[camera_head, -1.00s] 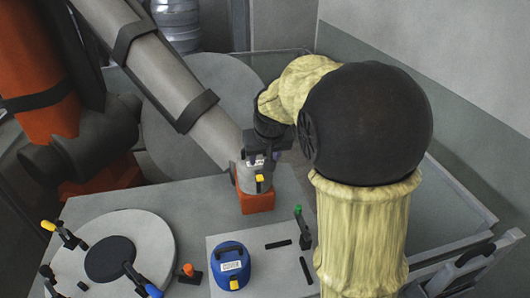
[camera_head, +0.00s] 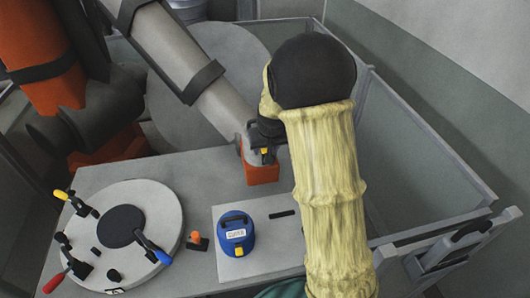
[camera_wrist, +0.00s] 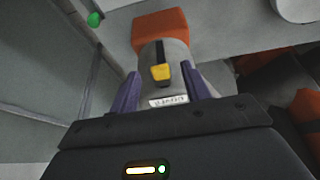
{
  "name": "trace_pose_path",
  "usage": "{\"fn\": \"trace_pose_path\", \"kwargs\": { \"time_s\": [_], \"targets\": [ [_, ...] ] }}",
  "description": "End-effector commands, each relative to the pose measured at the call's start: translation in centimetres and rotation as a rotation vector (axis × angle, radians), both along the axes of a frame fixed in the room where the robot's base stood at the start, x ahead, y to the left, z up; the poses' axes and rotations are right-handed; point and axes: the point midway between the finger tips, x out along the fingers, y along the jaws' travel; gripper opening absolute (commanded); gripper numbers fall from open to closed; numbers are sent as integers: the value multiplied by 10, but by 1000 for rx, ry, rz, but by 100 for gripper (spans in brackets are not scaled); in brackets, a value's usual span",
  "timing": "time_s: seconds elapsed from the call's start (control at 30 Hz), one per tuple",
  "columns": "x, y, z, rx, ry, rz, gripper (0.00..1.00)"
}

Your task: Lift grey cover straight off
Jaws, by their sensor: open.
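The grey cover (camera_head: 248,153) is a rounded grey piece with a yellow tab, on an orange block (camera_head: 262,175) at the back edge of the table. In the wrist view the grey cover (camera_wrist: 176,52) shows its yellow tab and a white label, with the orange block beyond it. My gripper (camera_wrist: 159,75) is open, its purple fingers on either side of the cover. I cannot tell whether they touch it. In the head view my gripper (camera_head: 264,140) is partly hidden by my sleeved arm, which also hides part of the cover.
A blue cover (camera_head: 236,234) sits on a light plate (camera_head: 270,255). A round white mould (camera_head: 160,205) with several coloured-handled clamps stands at front left. A small orange-topped piece (camera_head: 196,238) is between them. A large grey tube (camera_head: 175,50) slopes down close behind the grey cover.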

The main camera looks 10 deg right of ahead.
Motion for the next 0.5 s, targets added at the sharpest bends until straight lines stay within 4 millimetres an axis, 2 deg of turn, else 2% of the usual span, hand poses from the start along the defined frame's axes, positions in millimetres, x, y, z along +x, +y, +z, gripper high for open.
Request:
{"fn": "trace_pose_path", "kwargs": {
  "time_s": [0.3, 0.5],
  "targets": [
    [17, 0, -39, 0, 2, 0, 47],
    [21, 0, -49, 0, -1, 0, 47]
  ]
}}
